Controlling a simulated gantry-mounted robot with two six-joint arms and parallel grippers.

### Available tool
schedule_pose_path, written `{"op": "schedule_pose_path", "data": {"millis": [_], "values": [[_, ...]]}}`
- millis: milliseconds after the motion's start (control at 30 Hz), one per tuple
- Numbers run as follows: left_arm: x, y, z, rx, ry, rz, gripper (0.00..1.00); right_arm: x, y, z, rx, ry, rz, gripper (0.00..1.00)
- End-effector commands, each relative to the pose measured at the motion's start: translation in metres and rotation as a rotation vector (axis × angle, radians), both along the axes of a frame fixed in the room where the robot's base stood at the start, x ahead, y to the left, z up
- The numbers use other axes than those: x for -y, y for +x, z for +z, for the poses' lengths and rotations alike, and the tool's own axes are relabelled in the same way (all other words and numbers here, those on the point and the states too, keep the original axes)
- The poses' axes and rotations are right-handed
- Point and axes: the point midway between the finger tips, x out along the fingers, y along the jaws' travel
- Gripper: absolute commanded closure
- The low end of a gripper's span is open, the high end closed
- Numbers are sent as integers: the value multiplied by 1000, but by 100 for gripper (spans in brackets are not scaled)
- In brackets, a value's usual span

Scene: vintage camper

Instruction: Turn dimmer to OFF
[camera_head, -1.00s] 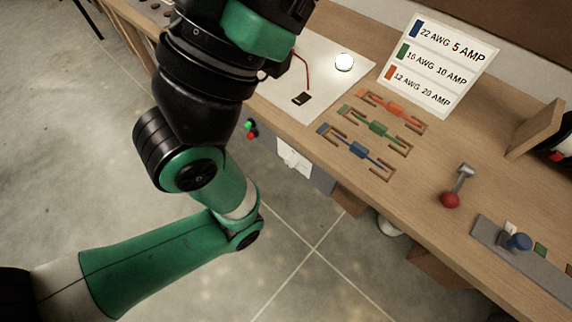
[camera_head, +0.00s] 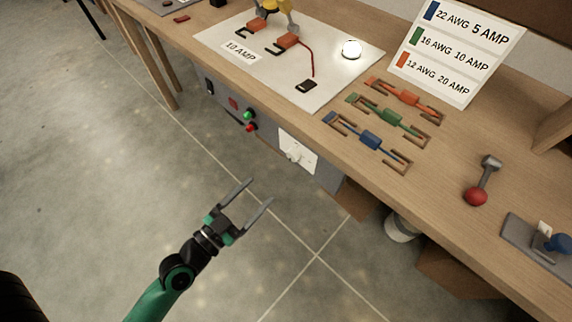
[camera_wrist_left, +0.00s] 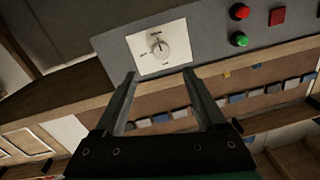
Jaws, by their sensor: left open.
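The dimmer (camera_head: 297,153) is a white square plate with a round white knob on the grey panel under the bench's front edge. In the left wrist view the dimmer knob (camera_wrist_left: 160,50) sits beyond my fingertips, with small labels around it too blurred to read surely. My left gripper (camera_head: 259,189) is open and empty, below and to the left of the dimmer in the head view, with its fingers pointing up towards the panel. In the wrist view my left gripper (camera_wrist_left: 160,76) has its two fingers apart, the knob showing between and past them. My right gripper is not in view.
The grey panel (camera_head: 318,174) also has green (camera_head: 249,115) and red (camera_head: 251,127) buttons left of the dimmer. Above is the wooden bench (camera_head: 440,193) with a white board (camera_head: 335,75), a lit round lamp (camera_head: 351,49) and coloured fuse pieces (camera_head: 371,141). Open floor lies in front.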

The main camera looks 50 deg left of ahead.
Motion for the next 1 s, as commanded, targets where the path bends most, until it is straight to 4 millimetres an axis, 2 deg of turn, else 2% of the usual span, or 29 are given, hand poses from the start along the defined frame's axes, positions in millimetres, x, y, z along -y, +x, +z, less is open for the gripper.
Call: {"op": "schedule_pose_path", "data": {"millis": [167,267,467,600,700,833,1000], "values": [[-2,5,2,3,1,5,27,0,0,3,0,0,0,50],[-4,17,5,4,3,3,27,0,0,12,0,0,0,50],[-9,61,7,6,4,2,27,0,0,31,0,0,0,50],[-13,90,4,4,2,2,27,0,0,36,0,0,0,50],[-15,105,2,4,3,3,27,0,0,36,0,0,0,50],[-17,115,1,5,2,3,27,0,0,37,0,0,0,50],[-17,116,1,4,1,3,27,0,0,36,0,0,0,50]]}}
